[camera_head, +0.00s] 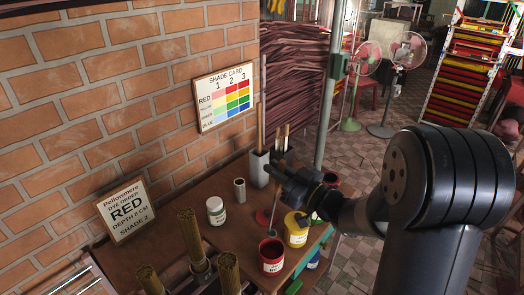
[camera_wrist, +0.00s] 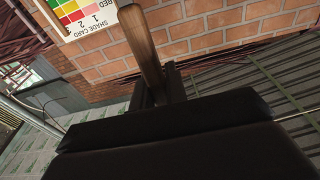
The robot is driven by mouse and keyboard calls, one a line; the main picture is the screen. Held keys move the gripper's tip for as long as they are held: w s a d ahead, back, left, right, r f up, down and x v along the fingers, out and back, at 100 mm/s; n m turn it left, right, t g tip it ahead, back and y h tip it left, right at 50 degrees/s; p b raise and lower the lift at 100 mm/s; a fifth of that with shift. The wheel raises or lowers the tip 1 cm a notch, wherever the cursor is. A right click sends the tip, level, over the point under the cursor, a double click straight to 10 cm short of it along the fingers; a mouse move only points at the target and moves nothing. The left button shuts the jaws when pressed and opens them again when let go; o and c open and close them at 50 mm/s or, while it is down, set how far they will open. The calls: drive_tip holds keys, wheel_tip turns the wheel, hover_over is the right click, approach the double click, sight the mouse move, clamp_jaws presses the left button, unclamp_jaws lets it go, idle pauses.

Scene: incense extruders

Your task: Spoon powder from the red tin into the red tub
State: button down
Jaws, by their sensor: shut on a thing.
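My gripper (camera_head: 284,178) is shut on a spoon above the far part of the bench. The spoon's wooden handle (camera_wrist: 143,42) stands up out of the jaws in the wrist view. In the head view its thin metal shaft (camera_head: 275,210) hangs down, with the small bowl at the lower end near the red tub's far side. The red tub (camera_head: 271,264) has a white label and stands open near the bench's front edge. A red-rimmed container (camera_head: 332,180), possibly the red tin, is partly hidden behind my gripper. Whether the spoon holds powder cannot be told.
A yellow tub (camera_head: 296,236) and a blue tub (camera_head: 313,262) stand right of the red tub. A red disc (camera_head: 263,216), a white jar (camera_head: 215,211) and a grey cup (camera_head: 239,190) are left. The order sign (camera_head: 126,211) reads RED, depth 8 cm, shade 2. A shade card (camera_head: 224,98) hangs behind.

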wheel_tip(320, 180, down, 15)
drive_tip(key=b, duration=1.3)
drive_tip(key=shift+d+r, duration=0.1)
idle(0.4)
wheel_tip(320, 180, up, 15)
drive_tip(key=p, duration=1)
idle(0.7)
